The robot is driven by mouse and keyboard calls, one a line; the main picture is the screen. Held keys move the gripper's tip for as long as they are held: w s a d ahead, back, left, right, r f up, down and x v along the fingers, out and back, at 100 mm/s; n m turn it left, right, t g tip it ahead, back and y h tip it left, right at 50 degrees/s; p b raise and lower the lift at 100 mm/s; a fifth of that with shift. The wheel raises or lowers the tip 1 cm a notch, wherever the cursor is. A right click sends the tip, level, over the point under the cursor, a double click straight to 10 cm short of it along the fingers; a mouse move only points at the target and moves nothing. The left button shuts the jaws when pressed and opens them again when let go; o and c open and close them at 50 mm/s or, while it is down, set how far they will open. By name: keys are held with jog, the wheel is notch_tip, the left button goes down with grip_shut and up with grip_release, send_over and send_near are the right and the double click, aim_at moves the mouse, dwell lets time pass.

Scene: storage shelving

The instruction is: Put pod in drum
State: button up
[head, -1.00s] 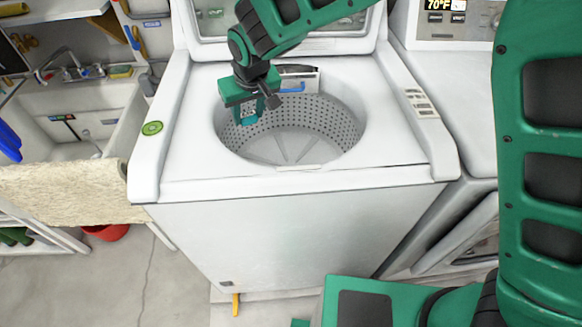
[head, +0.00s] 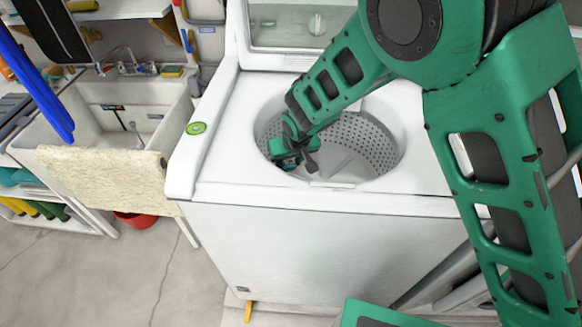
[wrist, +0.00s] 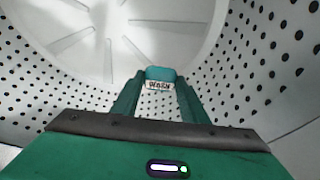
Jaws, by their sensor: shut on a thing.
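The drum (head: 372,140) is the round perforated metal tub inside the white top-load washer (head: 290,240), whose lid is up. My gripper (head: 288,161) is inside the drum opening, near its left front side. In the wrist view my gripper (wrist: 160,88) is shut on the pod (wrist: 160,74), a small teal thing with a white label that seems to read "WASH". The pod is held at the fingertips, with the drum floor (wrist: 120,35) and perforated wall (wrist: 270,60) beyond it. In the head view I cannot clearly pick out the pod from the green gripper.
The raised lid (head: 295,25) stands behind the opening. A green round sticker (head: 196,128) is on the washer's left rim. A sink (head: 130,115) with a beige towel (head: 105,175) stands to the left. A red bucket (head: 137,220) is on the floor below it.

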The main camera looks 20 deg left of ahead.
jog(key=shift+f, duration=1.25)
jog(key=shift+f, duration=0.6)
jog(key=o, duration=1.1)
jog(key=shift+r, duration=0.1)
jog(key=shift+r, duration=0.3)
jog(key=v, duration=1.2)
jog(key=shift+r, duration=0.25)
